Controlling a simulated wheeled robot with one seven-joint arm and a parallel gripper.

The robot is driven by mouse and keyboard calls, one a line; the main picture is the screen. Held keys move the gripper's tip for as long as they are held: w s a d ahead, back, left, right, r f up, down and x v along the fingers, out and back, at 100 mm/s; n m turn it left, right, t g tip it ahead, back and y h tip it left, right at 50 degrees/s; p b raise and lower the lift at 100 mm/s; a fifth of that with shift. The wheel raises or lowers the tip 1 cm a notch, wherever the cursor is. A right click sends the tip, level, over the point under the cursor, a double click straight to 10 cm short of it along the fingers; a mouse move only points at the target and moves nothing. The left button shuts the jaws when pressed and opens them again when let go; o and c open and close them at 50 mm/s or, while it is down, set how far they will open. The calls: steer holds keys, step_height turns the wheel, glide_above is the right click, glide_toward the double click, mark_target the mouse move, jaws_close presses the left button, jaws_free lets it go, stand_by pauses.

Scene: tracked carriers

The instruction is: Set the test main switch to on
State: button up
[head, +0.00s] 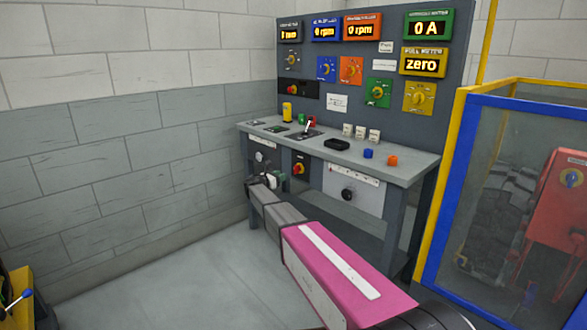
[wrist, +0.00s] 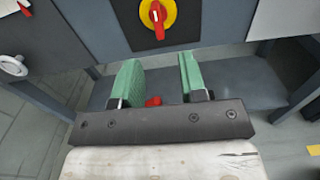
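A rotary switch with a red handle on a yellow disc (head: 299,169) sits on a dark plate on the front of the grey test bench; its label is not readable. In the wrist view the same kind of switch (wrist: 157,14) is at the top edge, partly cut off, its red handle roughly upright. My gripper (head: 282,180) is just left of and below the switch in the head view. In the wrist view my gripper (wrist: 160,78) is open, its two green fingers apart and short of the switch, not touching it.
The bench top (head: 365,155) carries small buttons, blocks and a black tray. A white panel with a black knob (head: 347,194) is to the right of the switch. A yellow-and-blue framed cage (head: 437,190) stands at right. A small red part (wrist: 153,101) shows between the fingers.

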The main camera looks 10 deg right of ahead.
mark_target(295, 169)
steer(key=x, duration=1.1)
steer(key=shift+w+a+r, duration=0.15)
steer(key=shift+r, duration=0.05)
jaws_close()
